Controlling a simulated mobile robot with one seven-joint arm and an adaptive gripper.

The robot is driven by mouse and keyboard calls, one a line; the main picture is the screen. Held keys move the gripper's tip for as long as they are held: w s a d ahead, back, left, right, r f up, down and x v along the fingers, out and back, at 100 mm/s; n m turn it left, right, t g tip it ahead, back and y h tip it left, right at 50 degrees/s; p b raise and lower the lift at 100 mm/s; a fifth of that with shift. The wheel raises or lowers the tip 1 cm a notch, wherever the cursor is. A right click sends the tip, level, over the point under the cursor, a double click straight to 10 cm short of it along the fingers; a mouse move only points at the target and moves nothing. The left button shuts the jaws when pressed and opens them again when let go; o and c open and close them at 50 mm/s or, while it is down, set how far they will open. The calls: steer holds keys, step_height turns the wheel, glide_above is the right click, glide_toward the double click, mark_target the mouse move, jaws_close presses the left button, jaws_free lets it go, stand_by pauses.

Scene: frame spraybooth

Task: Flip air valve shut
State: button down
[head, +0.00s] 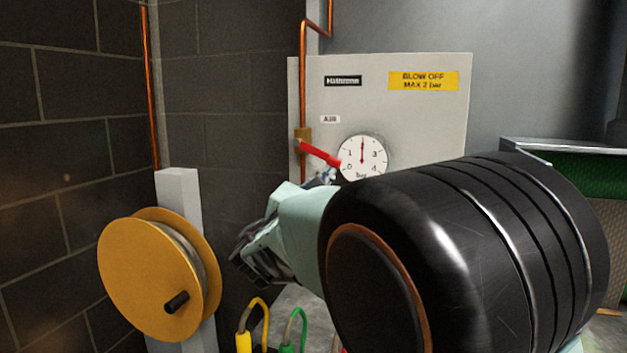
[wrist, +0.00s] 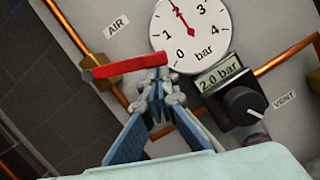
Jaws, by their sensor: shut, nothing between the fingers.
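The air valve has a brass body (head: 303,139) on a vertical copper pipe, below the AIR label. Its red lever (head: 319,153) points right and slightly down, across the pipe rather than along it. In the wrist view the red lever (wrist: 125,68) runs right from the brass body (wrist: 98,74). My gripper (head: 326,176) is shut and empty. In the wrist view the fingertips of my gripper (wrist: 157,82) meet just below the lever's free end. I cannot tell whether they touch it. My arm hides the lower panel in the head view.
The pressure gauge (head: 362,158) is close right of the lever; its needle points near 2. A regulator knob (wrist: 243,105) with a 2.0 bar display (wrist: 220,75) sits right of my fingers. A yellow hose reel (head: 150,272) stands left.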

steer(key=r+n, duration=0.1)
steer(key=d+n+p, duration=0.1)
steer(key=r+n+y, duration=0.1)
steer(key=shift+s+d+r+n+t, duration=0.2)
steer(key=shift+s+r+n+t, duration=0.1)
steer(key=shift+r+n, duration=0.1)
steer(key=shift+d+r+p, duration=0.15)
steer(key=shift+r+p, duration=0.2)
steer(key=shift+r, duration=0.3)
steer(key=b, duration=0.3)
glide_toward(335, 161)
steer(key=f, duration=0.1)
steer(key=s+f, duration=0.1)
steer(key=f, duration=0.1)
steer(key=shift+s+f, duration=0.2)
steer(key=shift+s, duration=0.15)
